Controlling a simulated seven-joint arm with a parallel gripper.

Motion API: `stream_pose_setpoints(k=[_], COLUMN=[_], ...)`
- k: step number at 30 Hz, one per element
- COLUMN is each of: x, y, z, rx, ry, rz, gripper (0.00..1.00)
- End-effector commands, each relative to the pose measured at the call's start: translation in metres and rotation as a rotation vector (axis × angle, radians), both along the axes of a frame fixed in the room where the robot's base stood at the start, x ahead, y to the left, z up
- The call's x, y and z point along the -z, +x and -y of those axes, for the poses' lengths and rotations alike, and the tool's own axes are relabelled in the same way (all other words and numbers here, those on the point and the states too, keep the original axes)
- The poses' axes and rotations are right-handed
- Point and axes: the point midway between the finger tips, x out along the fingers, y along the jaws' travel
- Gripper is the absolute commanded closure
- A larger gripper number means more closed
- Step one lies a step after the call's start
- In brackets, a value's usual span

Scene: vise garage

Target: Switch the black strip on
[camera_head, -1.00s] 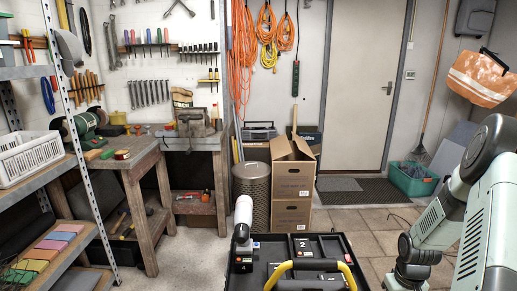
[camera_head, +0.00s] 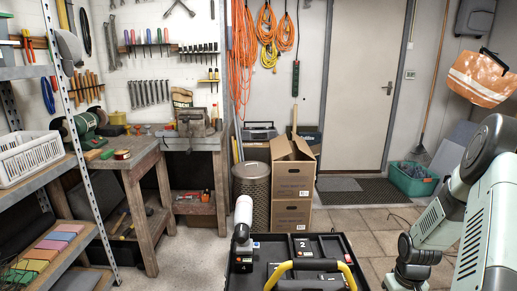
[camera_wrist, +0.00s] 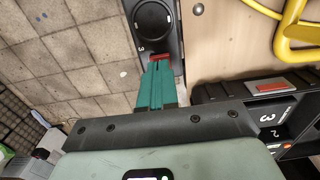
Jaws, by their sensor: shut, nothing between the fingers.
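In the wrist view a black strip (camera_wrist: 154,22) runs down from the top edge, with a round dark socket and a small white "3" on its face. A red switch (camera_wrist: 160,58) sits at its near end. My gripper (camera_wrist: 159,65) has its green fingers together and empty, with the tips at the red switch. The tips cover part of the switch; I cannot tell whether they touch it or which way it is set. The gripper does not show in the head view, where my arm comes down at the right.
A black tray (camera_wrist: 222,92) with numbered compartments and another red part lies right of the fingers. A yellow handle (camera_wrist: 294,40) arches at the upper right. In the head view the handle (camera_head: 309,265) stands over the tray. Paved floor (camera_wrist: 65,60) is clear at left.

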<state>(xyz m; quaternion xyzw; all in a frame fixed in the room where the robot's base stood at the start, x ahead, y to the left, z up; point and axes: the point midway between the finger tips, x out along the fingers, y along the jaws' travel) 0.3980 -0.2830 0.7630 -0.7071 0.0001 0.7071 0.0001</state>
Motion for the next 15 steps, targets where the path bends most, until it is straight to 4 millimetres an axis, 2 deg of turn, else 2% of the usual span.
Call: stream_pose_setpoints(k=[15], x=[0.0059], y=[0.0001], z=[0.0], rx=[0.0], ry=[0.0], rz=[0.0], gripper=[1.0])
